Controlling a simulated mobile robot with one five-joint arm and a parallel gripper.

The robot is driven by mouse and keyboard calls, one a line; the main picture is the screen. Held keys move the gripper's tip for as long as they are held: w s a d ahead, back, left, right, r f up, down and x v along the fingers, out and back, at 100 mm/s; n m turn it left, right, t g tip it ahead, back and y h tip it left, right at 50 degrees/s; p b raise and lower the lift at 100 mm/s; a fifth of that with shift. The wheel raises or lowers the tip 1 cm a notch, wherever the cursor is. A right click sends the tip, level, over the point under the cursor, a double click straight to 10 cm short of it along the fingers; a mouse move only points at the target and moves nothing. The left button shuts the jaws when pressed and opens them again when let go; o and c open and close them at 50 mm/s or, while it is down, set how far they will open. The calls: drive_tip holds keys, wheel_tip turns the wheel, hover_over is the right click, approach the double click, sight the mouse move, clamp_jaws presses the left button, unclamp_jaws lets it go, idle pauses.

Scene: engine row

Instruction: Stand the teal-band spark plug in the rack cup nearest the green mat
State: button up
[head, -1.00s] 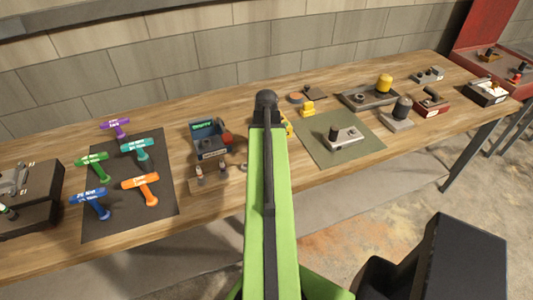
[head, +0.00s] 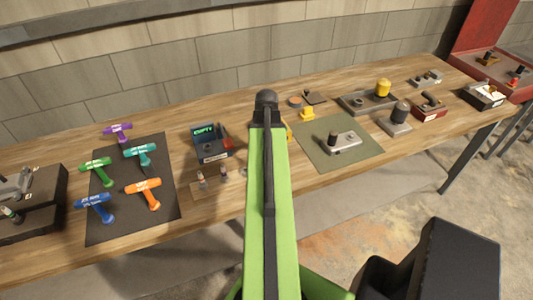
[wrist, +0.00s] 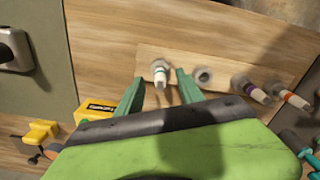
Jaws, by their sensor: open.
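The wooden rack (wrist: 222,68) lies across the wrist view, with a row of cups. A white spark plug (wrist: 160,74) with a small, faintly teal band stands in the end cup nearest the green mat (wrist: 36,84). My gripper (wrist: 158,84) is open, with its green fingers on either side of that plug; I cannot tell whether they touch it. An empty cup (wrist: 203,75) is beside it. A purple-band plug (wrist: 247,89) and an orange-band plug (wrist: 294,100) stand further right. In the head view, my arm hides the gripper and the near-mat end of the rack (head: 212,190).
A yellow box (wrist: 95,108) is close left of my gripper in the wrist view. In the head view, an open dark bin (head: 213,157) is behind the rack. A dark mat (head: 158,213) with coloured T-handled tools lies left. The green mat (head: 320,155) holds a metal part.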

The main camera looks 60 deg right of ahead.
wheel_tip(320, 180, up, 15)
drive_tip(key=p, duration=1.3)
drive_tip(key=shift+f, duration=0.15)
